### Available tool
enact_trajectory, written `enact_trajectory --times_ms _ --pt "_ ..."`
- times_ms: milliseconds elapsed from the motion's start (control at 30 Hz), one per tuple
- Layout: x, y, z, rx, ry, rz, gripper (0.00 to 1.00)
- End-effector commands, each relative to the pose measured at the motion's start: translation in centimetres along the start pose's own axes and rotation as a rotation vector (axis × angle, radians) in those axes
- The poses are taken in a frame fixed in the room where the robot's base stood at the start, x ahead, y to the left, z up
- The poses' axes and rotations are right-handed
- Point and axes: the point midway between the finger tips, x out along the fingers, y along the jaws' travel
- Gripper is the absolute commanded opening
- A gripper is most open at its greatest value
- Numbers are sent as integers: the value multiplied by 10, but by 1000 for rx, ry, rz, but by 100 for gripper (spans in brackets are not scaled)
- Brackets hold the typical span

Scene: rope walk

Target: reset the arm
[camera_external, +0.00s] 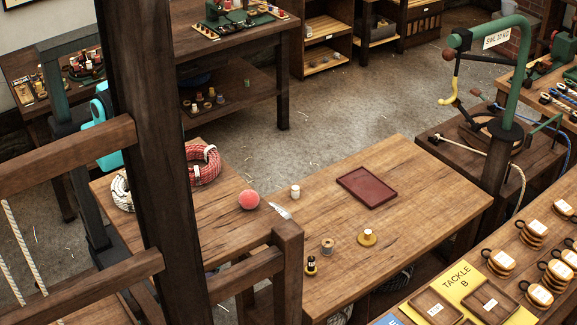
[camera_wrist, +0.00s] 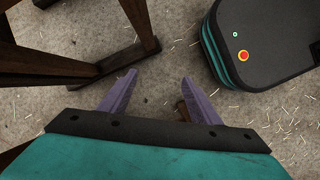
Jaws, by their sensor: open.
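In the wrist view my gripper (camera_wrist: 159,77) is open, its two purple fingers spread apart with nothing between them. It points down over the bare, straw-littered floor (camera_wrist: 160,115). In the external view only teal parts of my arm (camera_external: 104,125) show, at the left behind a thick dark wooden post (camera_external: 160,130). The gripper itself is hidden there.
Dark wooden legs (camera_wrist: 85,65) stand at the upper left in the wrist view. In the external view, a workbench (camera_external: 420,200) holds a red coil (camera_external: 204,164), a pink ball (camera_external: 249,200), a dark red tray (camera_external: 367,186) and spools. Open floor (camera_external: 340,105) lies behind it.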

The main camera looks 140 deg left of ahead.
Motion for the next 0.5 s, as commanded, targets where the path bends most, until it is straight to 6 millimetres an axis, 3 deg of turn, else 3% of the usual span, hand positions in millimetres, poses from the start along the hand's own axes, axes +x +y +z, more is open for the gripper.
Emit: enact_trajectory --times_ms 200,500 --pt "58 -56 32 203 -3 -130 57" --pt "116 -135 70 499 -37 -305 57"
